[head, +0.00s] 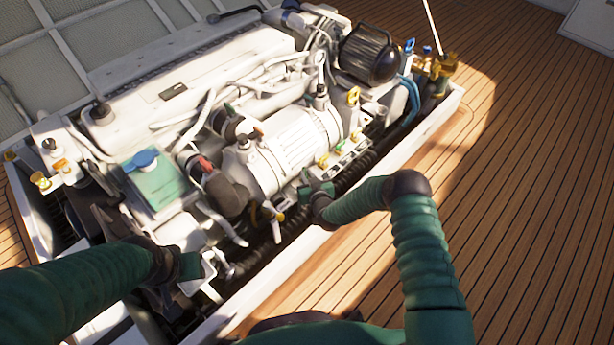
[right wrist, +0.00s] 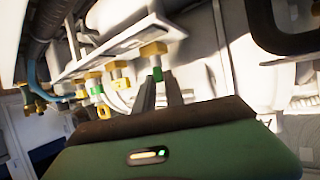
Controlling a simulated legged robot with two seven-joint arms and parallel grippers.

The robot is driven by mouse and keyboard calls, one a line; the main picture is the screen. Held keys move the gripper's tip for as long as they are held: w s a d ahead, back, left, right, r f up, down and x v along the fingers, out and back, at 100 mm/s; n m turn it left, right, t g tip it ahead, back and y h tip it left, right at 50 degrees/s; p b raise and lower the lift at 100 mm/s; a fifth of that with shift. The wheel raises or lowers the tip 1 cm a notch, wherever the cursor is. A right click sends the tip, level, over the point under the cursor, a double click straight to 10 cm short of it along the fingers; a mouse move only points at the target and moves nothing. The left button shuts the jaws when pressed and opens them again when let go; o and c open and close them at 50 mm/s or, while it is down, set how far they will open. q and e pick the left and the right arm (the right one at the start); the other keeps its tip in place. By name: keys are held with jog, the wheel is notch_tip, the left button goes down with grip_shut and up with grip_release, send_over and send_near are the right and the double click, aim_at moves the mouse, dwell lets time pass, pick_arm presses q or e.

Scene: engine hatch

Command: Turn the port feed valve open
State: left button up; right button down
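My right gripper (head: 318,190) is at the front side of the engine, below a row of small brass valves (head: 343,153) with green, yellow and orange parts. In the right wrist view its two fingers (right wrist: 161,92) point at a brass valve (right wrist: 153,50) with a green piece at its lower end. The fingertips are on either side of this green piece. I cannot tell whether they touch it. Which valve is the port feed valve is not readable. My left gripper (head: 190,266) is low at the engine's near left corner, and its fingers are not clear.
The engine (head: 290,145) sits in a white-edged hatch (head: 410,135) in a wooden deck (head: 530,160). Brass fittings with blue handles (head: 435,65) stand at the far right corner. A green box with a blue cap (head: 155,180) is at the left. The deck to the right is clear.

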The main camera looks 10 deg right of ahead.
jog(key=shift+d, duration=0.1)
dwell(0.3)
jog(key=shift+d+f+n+y+b, duration=0.2)
jog(key=shift+n+y+b, duration=0.4)
jog(key=shift+n+y, duration=0.25)
jog(key=shift+w+d+n+g+y+b, duration=0.15)
jog(key=shift+n+g+y+b, duration=0.35)
jog(key=shift+n+y+b, duration=0.55)
jog(key=shift+d+r+n+g+y+b, duration=0.15)
jog(key=shift+n+g+y+b, duration=0.45)
jog(key=shift+n+y+b, duration=0.5)
jog(key=c, duration=1.5)
grip_release()
